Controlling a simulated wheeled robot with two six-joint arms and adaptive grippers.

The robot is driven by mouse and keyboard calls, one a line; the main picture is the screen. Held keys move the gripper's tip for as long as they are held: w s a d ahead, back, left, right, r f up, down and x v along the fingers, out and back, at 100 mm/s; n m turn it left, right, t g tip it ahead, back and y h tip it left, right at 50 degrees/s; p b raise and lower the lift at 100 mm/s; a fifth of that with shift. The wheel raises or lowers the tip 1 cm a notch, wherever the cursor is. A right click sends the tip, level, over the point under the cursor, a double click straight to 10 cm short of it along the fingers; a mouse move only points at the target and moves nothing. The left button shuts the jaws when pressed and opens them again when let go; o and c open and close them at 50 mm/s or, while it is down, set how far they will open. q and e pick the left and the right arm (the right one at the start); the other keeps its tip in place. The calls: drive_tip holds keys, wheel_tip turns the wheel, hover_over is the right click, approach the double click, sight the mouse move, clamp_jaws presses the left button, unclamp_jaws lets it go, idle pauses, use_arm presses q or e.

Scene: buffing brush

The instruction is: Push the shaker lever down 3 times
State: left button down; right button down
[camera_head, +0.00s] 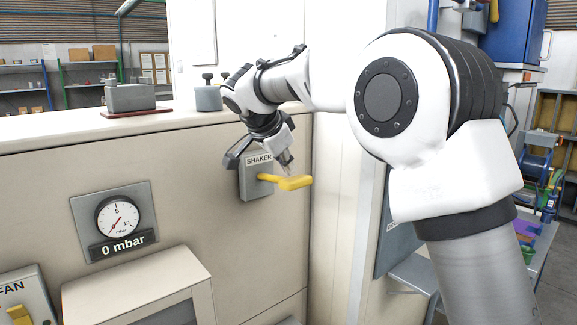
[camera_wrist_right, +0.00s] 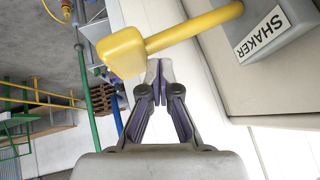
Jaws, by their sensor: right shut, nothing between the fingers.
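The yellow shaker lever (camera_head: 287,181) sticks out from a grey plate marked SHAKER (camera_head: 258,160) on the beige cabinet front. My right gripper (camera_head: 287,167) reaches in from the right and is just above the lever's yellow handle in the head view. In the right wrist view, the lever (camera_wrist_right: 185,32) crosses the upper part, with its blocky handle end at the left. The shut, empty fingertips (camera_wrist_right: 159,68) are close to the lever's shaft and handle. I cannot tell whether they touch. My left gripper is not in view.
A gauge (camera_head: 118,216) reading 0 mbar is on the cabinet at the left. A box-like housing (camera_head: 140,285) juts out below it, beside a FAN panel (camera_head: 25,298). A grey block (camera_head: 130,97) stands on the cabinet top. The cabinet front between gauge and lever is clear.

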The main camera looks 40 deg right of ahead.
drive_tip(key=shift+w+r+p, duration=0.15)
drive_tip(key=shift+r+p, duration=0.25)
drive_tip(key=shift+r, duration=0.15)
drive_tip(key=shift+w+r+p, duration=0.15)
drive_tip(key=shift+r+p, duration=0.25)
drive_tip(key=shift+r, duration=0.1)
drive_tip(key=r+p, duration=0.2)
drive_tip(key=w+r+p, duration=0.1)
drive_tip(key=r+p, duration=0.1)
drive_tip(key=p, duration=0.1)
drive_tip(key=shift+w+r, duration=0.15)
drive_tip(key=shift+r, duration=0.25)
idle(1.2)
